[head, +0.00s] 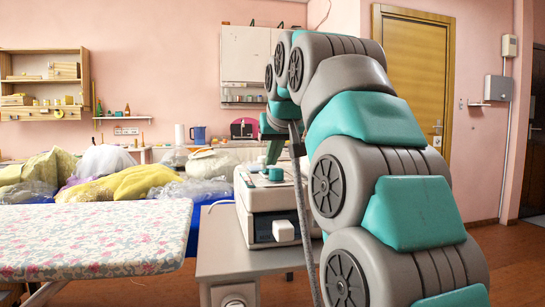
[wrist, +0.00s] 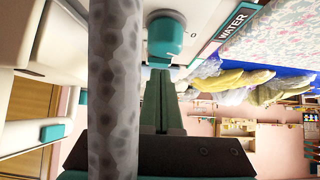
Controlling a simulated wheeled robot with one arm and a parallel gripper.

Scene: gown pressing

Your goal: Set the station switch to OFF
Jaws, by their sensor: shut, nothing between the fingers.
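The station (head: 258,222), a pale box with a dark band, stands on a grey cabinet beside the ironing board. A round teal cap (head: 275,174) shows on its top, and a white block (head: 284,231) sticks out of its front. I cannot make out which part is the switch or its setting. My gripper (wrist: 160,75) is shut and empty in the wrist view, its green fingers pointing at a teal cap (wrist: 166,40) on a white surface. I cannot tell whether they touch. In the head view, my arm hides part of the station.
A grey hose (wrist: 115,90) runs close beside my fingers. A WATER label (wrist: 233,27) sits near the teal cap. The floral ironing board (head: 90,238) is at left, with bagged garments (head: 118,184) behind it. The grey cabinet (head: 235,260) has little bare top.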

